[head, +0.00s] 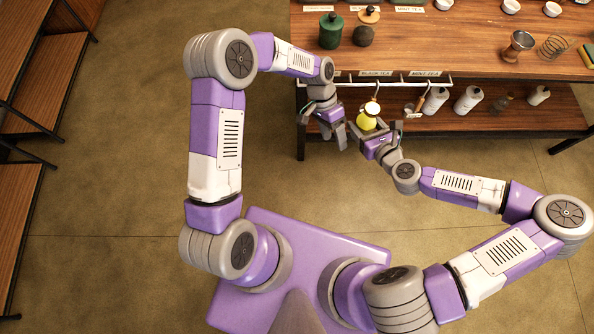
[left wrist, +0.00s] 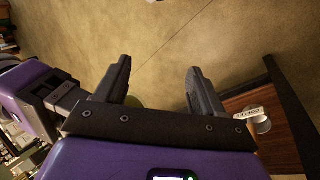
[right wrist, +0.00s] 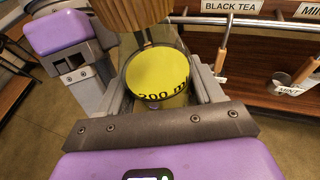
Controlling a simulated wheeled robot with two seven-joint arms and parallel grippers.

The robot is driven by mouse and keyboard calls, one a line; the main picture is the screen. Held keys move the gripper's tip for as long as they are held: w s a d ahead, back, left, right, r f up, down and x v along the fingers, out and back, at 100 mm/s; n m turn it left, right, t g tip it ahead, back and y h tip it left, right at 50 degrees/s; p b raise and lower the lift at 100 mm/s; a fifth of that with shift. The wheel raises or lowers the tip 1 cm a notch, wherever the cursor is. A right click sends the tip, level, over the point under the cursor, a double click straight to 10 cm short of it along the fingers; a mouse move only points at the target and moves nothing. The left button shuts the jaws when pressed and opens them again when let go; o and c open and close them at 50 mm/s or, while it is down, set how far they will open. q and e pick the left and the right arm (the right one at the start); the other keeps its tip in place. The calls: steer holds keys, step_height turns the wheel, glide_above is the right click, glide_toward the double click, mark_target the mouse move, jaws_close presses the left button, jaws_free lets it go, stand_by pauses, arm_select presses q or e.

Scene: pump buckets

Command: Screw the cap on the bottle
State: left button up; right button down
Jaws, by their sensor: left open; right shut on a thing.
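A yellow bottle (head: 366,122) marked "200 ml" is held by my right gripper (head: 376,132) in front of the table. In the right wrist view the bottle (right wrist: 160,72) sits between the fingers. A ribbed wooden piece (right wrist: 130,10), perhaps the cap, is above it with a thin stem; I cannot tell whether it touches the bottle. My left gripper (head: 335,136) is open just left of the bottle. In the left wrist view its fingers (left wrist: 160,88) are apart, with a yellow-green sliver low between them.
White bottles (head: 468,99) stand on the lower shelf. Shelves stand at the left.

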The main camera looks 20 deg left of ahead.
arm_select(q)
steer(key=s+a+f+n+t, duration=0.2)
steer(key=s+a+f+n, duration=0.1)
steer(key=s+f+n, duration=0.2)
steer(key=s+a+f+n+t, duration=0.2)
steer(key=s+f+n, duration=0.3)
steer(key=s+f, duration=0.4)
steer(key=shift+s+a+t+y, duration=0.3)
steer(key=shift+s+a, duration=0.15)
steer(key=shift+s, duration=0.5)
arm_select(e)
steer(key=shift+r, duration=0.1)
steer(key=w+d+r+m+t+h, duration=0.1)
steer(key=d+m+h, duration=0.3)
steer(key=d, duration=0.2)
steer(key=w+d+r+m+t+h, duration=0.1)
steer(key=d+m+t+h, duration=0.1)
steer(key=d+m+h, duration=0.2)
steer(key=d+h, duration=0.1)
steer(key=d, duration=0.2)
steer(key=shift+d, duration=0.25)
